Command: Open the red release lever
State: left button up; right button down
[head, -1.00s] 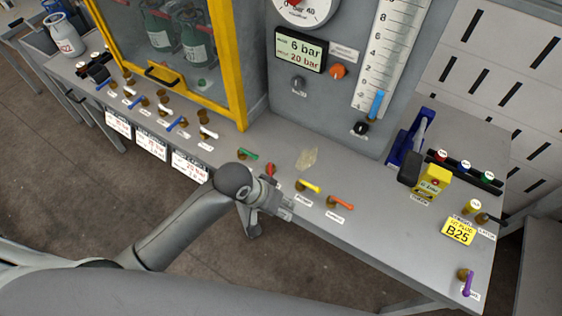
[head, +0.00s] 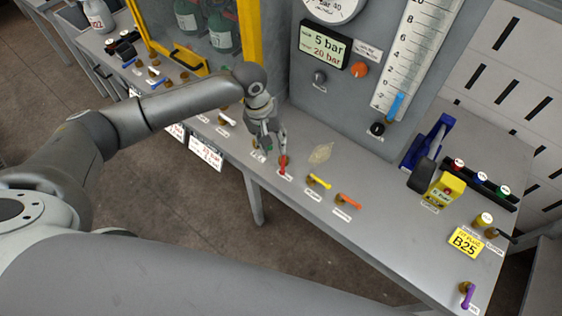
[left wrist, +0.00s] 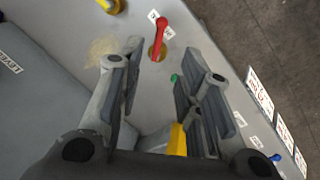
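The red release lever (head: 283,166) stands on the grey bench top, between a green lever (head: 257,152) and a yellow one. In the left wrist view the red lever (left wrist: 161,36) has a brass base and lies just beyond the fingertips, roughly in line with the gap between them. My left gripper (head: 275,143) is right beside the red lever in the head view and partly covers the green one. In the left wrist view the left gripper (left wrist: 163,62) is open, with nothing between its fingers. My right gripper is not in view.
A yellow lever (head: 319,181) and an orange lever (head: 347,201) stand to the right. Behind is a grey panel with a display (head: 324,48) reading 5 bar over 20 bar. A yellow-framed cabinet (head: 253,35) is at the left. The bench front is clear.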

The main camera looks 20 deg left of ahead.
aim_at(282, 166)
pick_arm(q)
jog(key=f, duration=0.3)
jog(key=d+f, duration=0.1)
jog(key=f, duration=0.3)
jog(key=d+f+p, duration=0.1)
jog(key=f, duration=0.2)
jog(key=shift+w+f, duration=0.25)
jog(key=shift+f, duration=0.05)
grip_shut()
